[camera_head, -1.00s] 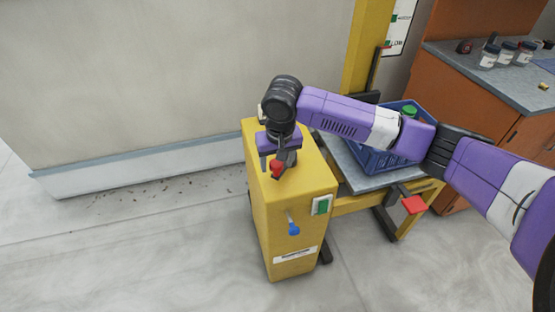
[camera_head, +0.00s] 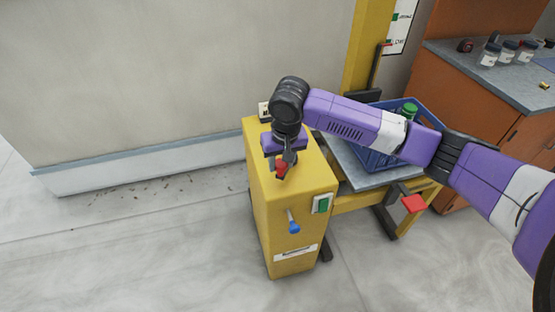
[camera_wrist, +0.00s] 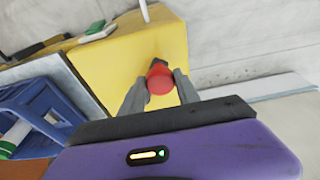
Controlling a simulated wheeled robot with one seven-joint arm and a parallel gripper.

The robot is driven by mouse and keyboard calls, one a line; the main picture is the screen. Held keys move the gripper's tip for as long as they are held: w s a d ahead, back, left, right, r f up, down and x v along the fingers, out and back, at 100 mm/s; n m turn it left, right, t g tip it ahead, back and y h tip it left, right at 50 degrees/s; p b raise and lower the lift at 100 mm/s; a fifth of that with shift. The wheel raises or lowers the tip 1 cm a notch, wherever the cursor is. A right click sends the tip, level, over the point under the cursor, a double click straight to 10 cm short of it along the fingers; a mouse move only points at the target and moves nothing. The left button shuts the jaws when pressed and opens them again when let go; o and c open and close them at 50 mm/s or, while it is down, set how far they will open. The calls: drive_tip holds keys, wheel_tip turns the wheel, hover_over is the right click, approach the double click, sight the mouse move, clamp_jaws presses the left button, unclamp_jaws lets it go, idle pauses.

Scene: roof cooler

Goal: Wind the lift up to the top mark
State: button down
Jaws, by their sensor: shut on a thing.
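A yellow winch box (camera_head: 290,205) stands upright on the floor, with a crank on its top ending in a red knob (camera_head: 280,167). My gripper (camera_wrist: 160,88) is shut on the red knob, with one finger on each side of it, also in the wrist view (camera_wrist: 160,76). The lift's grey platform (camera_head: 350,166) sits low beside the box and bears a blue crate (camera_head: 372,160). A green-capped thing (camera_head: 410,108) shows in the crate.
A blue-ended lever (camera_head: 294,226) and a green switch (camera_head: 322,204) are on the box front. A red pedal (camera_head: 413,203) juts out at the lift's front. An orange cabinet with a grey counter (camera_head: 480,80) and several jars stands at right. Floor at left is clear.

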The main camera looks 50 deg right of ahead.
drive_tip(key=shift+s+d, duration=0.15)
drive_tip(key=shift+s, duration=0.45)
drive_tip(key=shift+s+d+p, duration=0.35)
drive_tip(key=shift+s+d, duration=0.15)
drive_tip(key=shift+s, duration=0.3)
drive_tip(key=shift+s+d, duration=0.65)
drive_tip(key=shift+s, duration=0.1)
